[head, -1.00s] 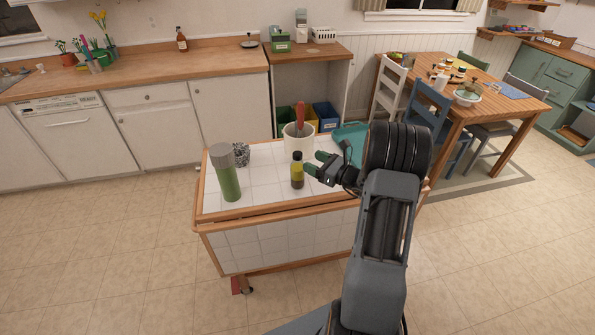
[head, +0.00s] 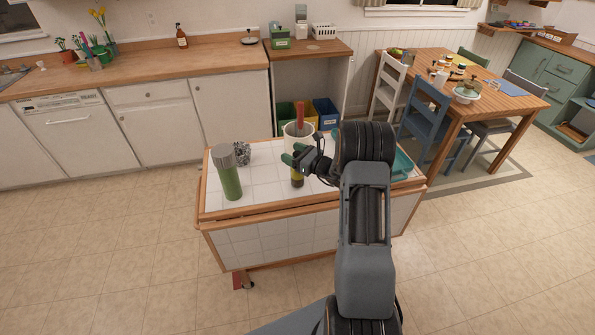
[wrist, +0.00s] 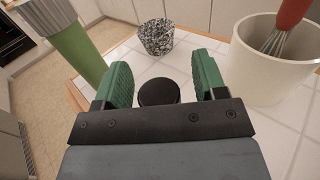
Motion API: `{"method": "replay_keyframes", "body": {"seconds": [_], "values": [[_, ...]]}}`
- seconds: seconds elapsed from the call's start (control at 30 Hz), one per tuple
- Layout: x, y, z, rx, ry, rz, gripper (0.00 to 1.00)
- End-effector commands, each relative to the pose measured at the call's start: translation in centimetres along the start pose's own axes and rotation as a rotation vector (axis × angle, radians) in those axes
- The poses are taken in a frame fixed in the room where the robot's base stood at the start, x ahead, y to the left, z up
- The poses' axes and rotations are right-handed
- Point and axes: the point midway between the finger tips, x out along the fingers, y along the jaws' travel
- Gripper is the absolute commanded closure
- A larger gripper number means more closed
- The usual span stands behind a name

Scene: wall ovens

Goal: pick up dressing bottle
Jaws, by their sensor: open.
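The dressing bottle (head: 297,182) stands upright on the white-tiled cart top (head: 268,190), a dark bottle with a yellow label, its upper part hidden behind my gripper in the head view. In the wrist view its round black cap (wrist: 158,92) shows between my two green fingertips, seen from above. My gripper (head: 291,154) is open, with the fingers on either side of the cap and, as far as I can see, not touching it.
Behind are a speckled cup (head: 242,153) and a white crock (head: 293,139) holding a red-handled whisk (wrist: 285,25). A teal tray (head: 402,165) lies to the right.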

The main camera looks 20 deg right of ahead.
Motion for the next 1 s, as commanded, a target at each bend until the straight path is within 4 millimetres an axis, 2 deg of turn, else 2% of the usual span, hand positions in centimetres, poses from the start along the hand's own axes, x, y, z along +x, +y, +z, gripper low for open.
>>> {"method": "replay_keyframes", "body": {"seconds": [0.13, 0.8, 1.0], "values": [[-0.02, 0.01, -0.04, 0.0, 0.0, 0.0, 0.37], [-0.04, 0.02, -0.03, 0.0, 0.001, 0.0, 1.0], [-0.03, 0.0, 0.03, -0.001, 0.0, 0.001, 1.0]]}}
